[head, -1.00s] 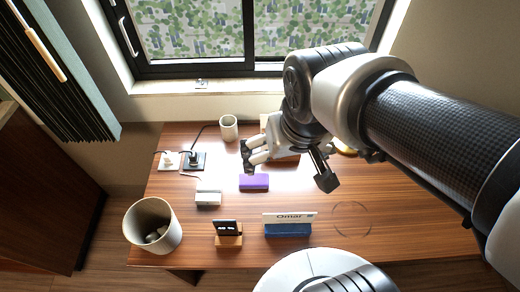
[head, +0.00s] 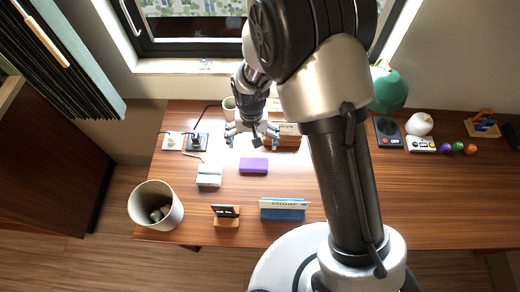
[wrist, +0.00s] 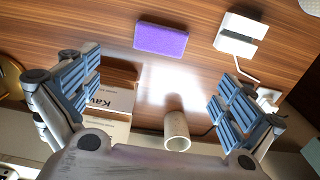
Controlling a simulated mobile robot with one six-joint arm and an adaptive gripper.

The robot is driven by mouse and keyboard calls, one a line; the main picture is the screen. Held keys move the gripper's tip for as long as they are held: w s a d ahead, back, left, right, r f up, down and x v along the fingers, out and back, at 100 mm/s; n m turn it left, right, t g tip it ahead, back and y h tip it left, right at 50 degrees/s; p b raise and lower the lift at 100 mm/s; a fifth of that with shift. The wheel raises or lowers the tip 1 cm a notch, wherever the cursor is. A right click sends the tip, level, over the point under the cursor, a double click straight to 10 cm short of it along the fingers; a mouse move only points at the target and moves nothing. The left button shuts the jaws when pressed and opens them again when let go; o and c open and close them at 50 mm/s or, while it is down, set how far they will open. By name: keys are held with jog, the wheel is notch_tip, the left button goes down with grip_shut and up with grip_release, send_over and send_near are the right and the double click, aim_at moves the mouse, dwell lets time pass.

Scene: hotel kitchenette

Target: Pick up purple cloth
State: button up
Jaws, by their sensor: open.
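The purple cloth (head: 254,165) is a small folded block lying flat on the wooden desk (head: 330,190). In the wrist view the purple cloth (wrist: 161,39) lies beyond my fingertips, near the top centre. My gripper (head: 252,134) is over the desk, just behind the cloth in the head view, and apart from it. In the wrist view my gripper (wrist: 158,88) has its two blue-padded fingers spread wide with nothing between them.
A white-grey box (head: 209,175) lies left of the cloth. A cup (head: 228,104) and a labelled box (head: 284,136) stand behind. A bin (head: 156,206) stands left; electronics (head: 387,132) sit right.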

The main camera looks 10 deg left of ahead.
jog(key=b, duration=0.3)
send_over(253, 164)
jog(key=f, duration=1.1)
jog(key=shift+s+d+f, duration=0.2)
jog(key=shift+s, duration=0.15)
jog(key=shift+w+a+f+b, duration=0.15)
jog(key=shift+f+b, duration=0.2)
jog(key=shift+f, duration=1.2)
jog(key=shift+w+d+f+b, duration=0.1)
jog(key=shift+f+b, duration=0.2)
jog(key=shift+f, duration=1.2)
jog(key=shift+r, duration=0.1)
jog(key=c, duration=0.9)
jog(key=shift+o, duration=0.2)
notch_tip(253, 164, up, 20)
jog(key=p, duration=0.4)
